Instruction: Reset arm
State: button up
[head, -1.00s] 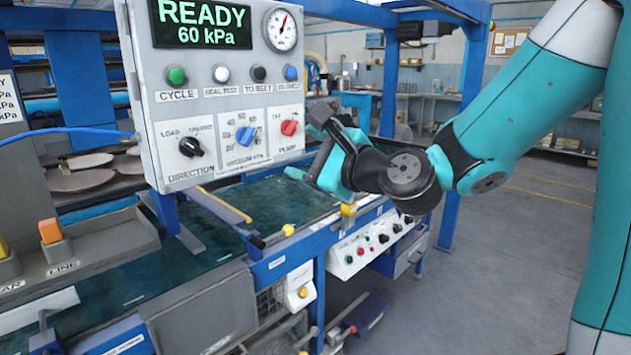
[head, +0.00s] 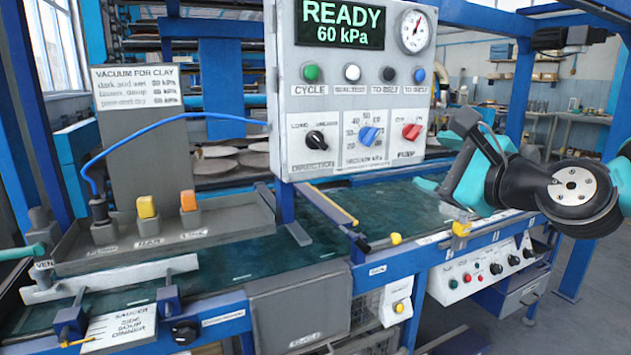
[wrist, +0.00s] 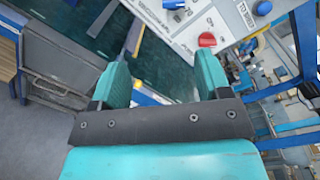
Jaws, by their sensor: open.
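My gripper (head: 452,158) is at the right in the head view, beside the lower right of the control panel (head: 283,120). The wrist view shows its two teal fingers (wrist: 160,70) spread apart with nothing between them. The red pump knob (wrist: 207,40) shows beyond the right finger, and in the head view (head: 411,131) it is left of the gripper. The panel display (head: 340,22) reads READY, 60 kPa.
The blue-framed dryer's green belt (head: 390,205) runs below the panel. Round plates (head: 215,166) lie on a shelf behind. Floor shows at far right.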

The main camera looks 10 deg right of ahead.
jog(key=s+a+f+n+g+y+p, duration=0.2)
jog(key=s+a+f+n+g+p, duration=0.25)
jog(key=s+a+n+g, duration=0.95)
jog(key=s+d+f+n+g+h+p, duration=0.1)
jog(key=s+d+n, duration=0.4)
jog(key=n, duration=0.9)
jog(key=s+f+g+h, duration=0.1)
jog(key=s+h, duration=0.1)
jog(key=s, duration=0.1)
jog(key=shift+f+h+p, duration=0.15)
jog(key=shift+h+p, duration=0.15)
jog(key=shift+h, duration=0.1)
